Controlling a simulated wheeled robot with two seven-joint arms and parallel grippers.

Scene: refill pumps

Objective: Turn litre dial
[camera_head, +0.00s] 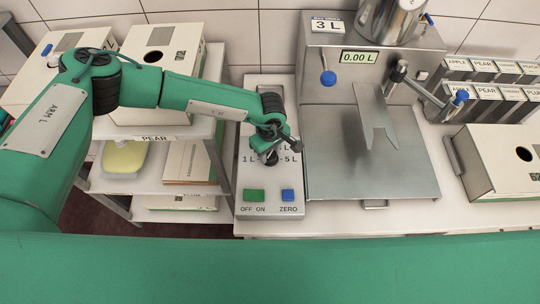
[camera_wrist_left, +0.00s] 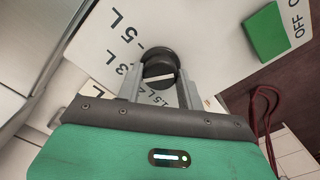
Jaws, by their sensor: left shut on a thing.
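The black round litre dial (camera_wrist_left: 160,62) sits on the pale control panel (camera_head: 250,178), with several litre labels printed around it. My left gripper (camera_wrist_left: 161,84) is shut on the dial, one finger on each side of it. A pale pointer mark shows on the dial in the left wrist view. In the head view the gripper (camera_head: 270,157) comes down over the panel and hides most of the dial and some labels. A sign on the machine reads 3 L (camera_head: 326,25) and the display (camera_head: 359,57) reads 0.00 L. My right gripper is not in view.
A green OFF/ON button (camera_head: 254,195) and a blue ZERO button (camera_head: 288,195) sit at the panel's front. The steel machine (camera_head: 330,165) with blue-knobbed levers stands right of the panel. A shelf unit with boxes (camera_head: 165,45) stands to the left.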

